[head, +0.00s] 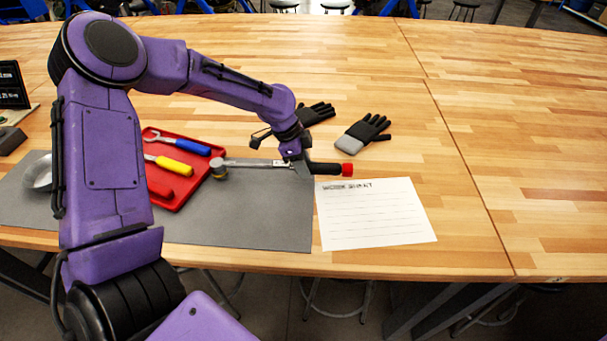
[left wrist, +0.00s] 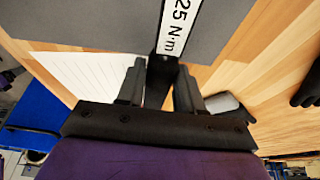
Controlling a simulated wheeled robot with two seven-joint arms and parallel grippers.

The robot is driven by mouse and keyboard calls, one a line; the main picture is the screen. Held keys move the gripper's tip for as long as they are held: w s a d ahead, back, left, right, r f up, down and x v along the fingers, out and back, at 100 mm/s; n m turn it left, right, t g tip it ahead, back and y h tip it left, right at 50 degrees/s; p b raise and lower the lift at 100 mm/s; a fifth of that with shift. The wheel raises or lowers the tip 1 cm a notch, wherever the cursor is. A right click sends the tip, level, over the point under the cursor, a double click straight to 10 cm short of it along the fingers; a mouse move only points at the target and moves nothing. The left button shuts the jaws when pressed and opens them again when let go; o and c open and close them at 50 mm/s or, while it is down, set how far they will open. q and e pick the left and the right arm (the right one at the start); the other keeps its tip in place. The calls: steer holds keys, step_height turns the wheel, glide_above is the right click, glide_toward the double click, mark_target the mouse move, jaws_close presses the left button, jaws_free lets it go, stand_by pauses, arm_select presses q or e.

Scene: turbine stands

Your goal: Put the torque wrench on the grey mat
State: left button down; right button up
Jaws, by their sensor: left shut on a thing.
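The torque wrench (head: 250,163) has a steel shaft, a round head at its left end and a black handle with a red end cap at its right end. My left gripper (head: 297,160) is shut on its shaft near the handle. The wrench lies level over the far edge of the grey mat (head: 255,215), with the handle past the mat's right edge; I cannot tell whether it touches the mat. My right gripper is not in view.
A red tray (head: 172,193) with several hand tools stands on the mat's left part, near the wrench head. A metal bowl (head: 39,174) is farther left. A white lined sheet (head: 375,214) lies right of the mat. Dark gloves (head: 364,134) lie behind. The table's right side is clear.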

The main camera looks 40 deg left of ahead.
mark_target(289, 165)
arm_select(q)
steer(key=shift+w+f, duration=0.2)
steer(key=shift+f, duration=0.1)
steer(key=shift+s, duration=0.15)
steer(key=shift+f, duration=0.15)
steer(key=shift+f, duration=0.4)
steer(key=c, duration=0.7)
jaws_free()
steer(key=shift+r, duration=0.4)
steer(key=v, duration=1.2)
steer(key=shift+r, duration=0.15)
